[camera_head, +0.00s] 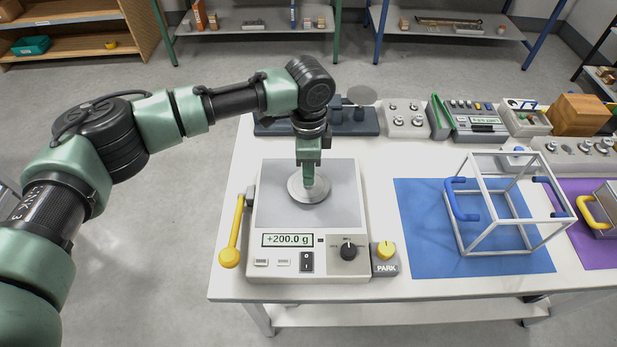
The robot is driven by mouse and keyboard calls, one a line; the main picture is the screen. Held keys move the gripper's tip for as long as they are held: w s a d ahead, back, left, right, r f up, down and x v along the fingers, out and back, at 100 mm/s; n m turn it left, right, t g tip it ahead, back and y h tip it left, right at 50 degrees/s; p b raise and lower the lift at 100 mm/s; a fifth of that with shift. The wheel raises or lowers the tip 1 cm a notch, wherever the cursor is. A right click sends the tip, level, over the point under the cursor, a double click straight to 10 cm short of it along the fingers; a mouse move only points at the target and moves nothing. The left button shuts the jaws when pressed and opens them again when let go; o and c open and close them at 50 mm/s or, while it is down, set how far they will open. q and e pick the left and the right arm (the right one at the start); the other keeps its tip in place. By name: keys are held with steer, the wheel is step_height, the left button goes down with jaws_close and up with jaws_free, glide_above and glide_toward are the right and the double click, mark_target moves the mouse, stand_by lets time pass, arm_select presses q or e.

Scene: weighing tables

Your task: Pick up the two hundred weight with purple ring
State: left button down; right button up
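My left gripper (308,181) points down over the scale (268,215). Its fingers reach the middle of a round silvery disc (309,199) on the grey scale plate. Whether the fingers are open or closed on something is too small to tell. The scale display (287,240) reads +200.0 g. I cannot make out a purple ring; the gripper covers the disc's middle, and any weight there is hidden. My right gripper is not in view.
A yellow-knobbed lever (231,252) and a PARK block (385,260) flank the scale. A white open frame with blue handle (463,200) stands on a blue mat (420,250). Trays with small metal pieces (405,130) and a dark stand (362,128) line the back.

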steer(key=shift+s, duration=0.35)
